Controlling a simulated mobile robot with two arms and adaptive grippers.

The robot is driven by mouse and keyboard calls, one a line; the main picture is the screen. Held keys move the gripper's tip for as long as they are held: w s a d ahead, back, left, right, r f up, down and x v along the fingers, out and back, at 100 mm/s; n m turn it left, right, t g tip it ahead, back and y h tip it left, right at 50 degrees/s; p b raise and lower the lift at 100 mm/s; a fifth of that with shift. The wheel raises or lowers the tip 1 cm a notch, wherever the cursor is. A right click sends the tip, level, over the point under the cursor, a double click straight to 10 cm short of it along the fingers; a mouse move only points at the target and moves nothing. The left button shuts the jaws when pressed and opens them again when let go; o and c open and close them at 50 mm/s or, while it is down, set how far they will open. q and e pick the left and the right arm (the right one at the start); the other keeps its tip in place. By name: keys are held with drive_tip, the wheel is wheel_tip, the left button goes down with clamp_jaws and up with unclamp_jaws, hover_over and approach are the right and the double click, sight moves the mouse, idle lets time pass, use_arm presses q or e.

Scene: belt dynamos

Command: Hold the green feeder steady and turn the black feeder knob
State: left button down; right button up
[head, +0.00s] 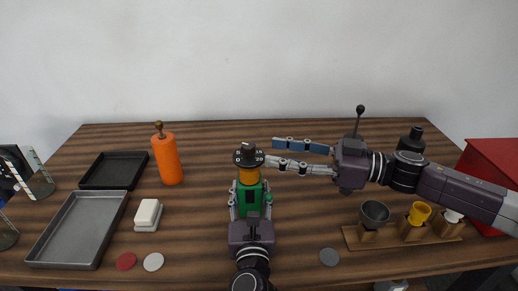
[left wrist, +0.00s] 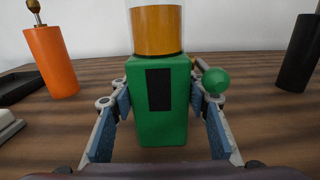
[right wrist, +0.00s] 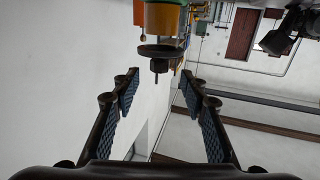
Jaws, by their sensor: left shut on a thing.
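The green feeder (head: 250,197) stands upright on the table, with an amber section (left wrist: 157,30) above its green body and a black feeder knob (head: 249,155) on top. A green ball sits at its side (left wrist: 215,81). My left gripper (left wrist: 160,92) is shut on the green body from the near side, one finger at each flank. My right gripper (head: 271,152) is open and comes in from the right, its fingertips just right of the knob. In the right wrist view the knob's black disc and stem (right wrist: 160,54) lie between and beyond the fingertips, with nothing gripped.
An orange bottle (head: 167,158), a black tray (head: 115,184) and a grey tray (head: 59,257) are on the left. White blocks (head: 148,214) and small discs (head: 153,262) lie near the front. A wooden stand (head: 354,238) with cups and a red box (head: 493,160) are at the right.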

drive_tip(key=shift+v, duration=2.25)
use_arm(q)
drive_tip(key=c, duration=1)
unclamp_jaws()
